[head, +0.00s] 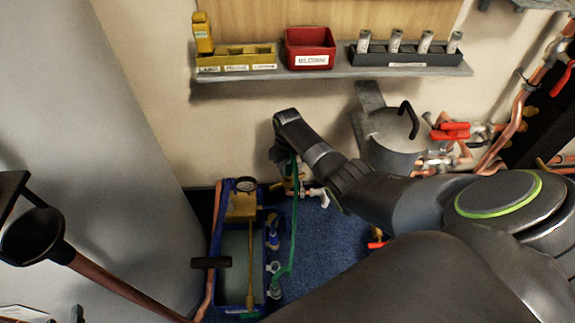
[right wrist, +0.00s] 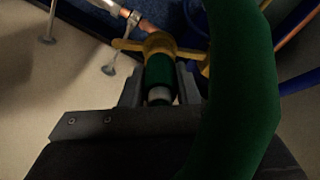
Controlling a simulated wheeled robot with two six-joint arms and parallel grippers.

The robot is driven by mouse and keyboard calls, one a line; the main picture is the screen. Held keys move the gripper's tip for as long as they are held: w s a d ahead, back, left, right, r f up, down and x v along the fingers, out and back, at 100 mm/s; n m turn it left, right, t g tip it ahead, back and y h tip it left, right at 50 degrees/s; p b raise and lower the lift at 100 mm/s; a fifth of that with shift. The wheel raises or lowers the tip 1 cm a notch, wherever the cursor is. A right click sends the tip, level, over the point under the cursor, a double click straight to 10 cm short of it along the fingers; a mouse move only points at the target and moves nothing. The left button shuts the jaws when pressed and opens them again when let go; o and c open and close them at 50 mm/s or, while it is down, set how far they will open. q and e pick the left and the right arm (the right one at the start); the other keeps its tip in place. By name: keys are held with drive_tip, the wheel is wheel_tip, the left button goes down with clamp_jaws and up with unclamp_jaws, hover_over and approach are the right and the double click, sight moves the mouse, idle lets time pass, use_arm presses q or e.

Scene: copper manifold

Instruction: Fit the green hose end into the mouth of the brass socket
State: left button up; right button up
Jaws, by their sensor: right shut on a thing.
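My right gripper (right wrist: 160,88) is shut on the green hose end (right wrist: 158,72), with one finger on each side of it. The brass socket (right wrist: 158,43) is directly beyond the fingertips, and the hose end lines up with it and meets or overlaps its mouth. I cannot tell whether the hose end is inside the mouth. In the head view my right gripper (head: 281,152) points down by the wall, and its fingers are mostly hidden. The green hose (head: 294,225) hangs from it. The brass socket (head: 289,187) is partly hidden below it. My left gripper is not in view.
A shelf (head: 330,72) above carries a red bin (head: 310,48), a yellow tray (head: 236,58) and a dark rack (head: 405,56). A grey pot (head: 393,135) and copper pipes (head: 508,130) are at the right.

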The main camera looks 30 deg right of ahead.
sight(31, 288)
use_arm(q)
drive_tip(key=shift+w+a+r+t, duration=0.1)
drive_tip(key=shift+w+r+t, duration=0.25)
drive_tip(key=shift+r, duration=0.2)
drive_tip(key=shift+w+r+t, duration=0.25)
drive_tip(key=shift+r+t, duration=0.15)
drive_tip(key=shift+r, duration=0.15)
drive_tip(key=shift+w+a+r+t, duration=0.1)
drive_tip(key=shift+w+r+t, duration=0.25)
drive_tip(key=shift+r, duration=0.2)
use_arm(e)
drive_tip(key=shift+f, duration=0.35)
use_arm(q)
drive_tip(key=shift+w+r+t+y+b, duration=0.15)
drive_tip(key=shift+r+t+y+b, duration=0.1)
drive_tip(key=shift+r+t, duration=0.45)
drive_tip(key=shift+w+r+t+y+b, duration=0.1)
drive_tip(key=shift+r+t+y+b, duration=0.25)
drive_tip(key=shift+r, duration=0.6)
use_arm(e)
drive_tip(key=shift+f, duration=0.35)
use_arm(q)
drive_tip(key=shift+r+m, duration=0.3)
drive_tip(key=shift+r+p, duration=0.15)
drive_tip(key=shift+p, duration=0.15)
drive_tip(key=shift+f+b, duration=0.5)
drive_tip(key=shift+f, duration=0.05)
use_arm(e)
drive_tip(key=shift+f, duration=0.75)
drive_tip(key=o, duration=1.1)
